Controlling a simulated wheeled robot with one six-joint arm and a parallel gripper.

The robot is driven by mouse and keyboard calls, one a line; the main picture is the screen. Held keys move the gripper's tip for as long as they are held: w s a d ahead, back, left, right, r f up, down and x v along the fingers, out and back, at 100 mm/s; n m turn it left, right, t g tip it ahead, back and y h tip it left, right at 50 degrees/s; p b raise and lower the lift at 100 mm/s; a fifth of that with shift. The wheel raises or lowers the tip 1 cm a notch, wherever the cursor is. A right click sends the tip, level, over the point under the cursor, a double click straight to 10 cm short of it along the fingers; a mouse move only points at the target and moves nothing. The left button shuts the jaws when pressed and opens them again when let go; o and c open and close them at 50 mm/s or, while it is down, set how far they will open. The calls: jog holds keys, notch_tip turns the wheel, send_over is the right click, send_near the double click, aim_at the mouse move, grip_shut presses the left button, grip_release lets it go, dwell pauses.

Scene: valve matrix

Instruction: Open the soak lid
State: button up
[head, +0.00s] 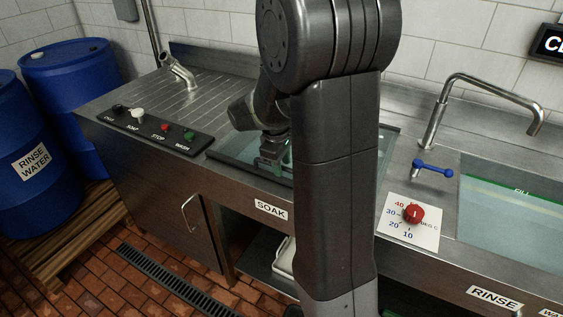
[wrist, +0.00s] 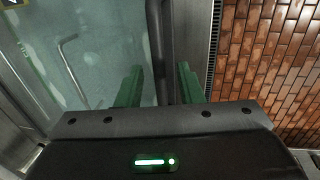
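The soak lid (head: 229,149) is a clear, greenish panel with a dark frame, set in the steel counter behind the SOAK label (head: 271,210). My arm hides much of it in the head view. My gripper (head: 272,160) is low over the lid's front part. In the wrist view my gripper (wrist: 160,75) shows two green fingers standing apart. A dark bar (wrist: 160,40) runs between them; I cannot tell if it is the lid's handle or its edge, or if the fingers touch it. Glassy surface (wrist: 105,40) lies left of the bar.
A button panel (head: 155,132) is left of the lid. A red dial (head: 413,213), a blue-handled valve (head: 433,170) and the rinse basin (head: 515,205) are to the right. A tap (head: 440,115) stands behind. Brick floor (wrist: 270,50) lies beyond the counter front.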

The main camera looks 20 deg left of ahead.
grip_shut()
jog(key=shift+r, duration=0.1)
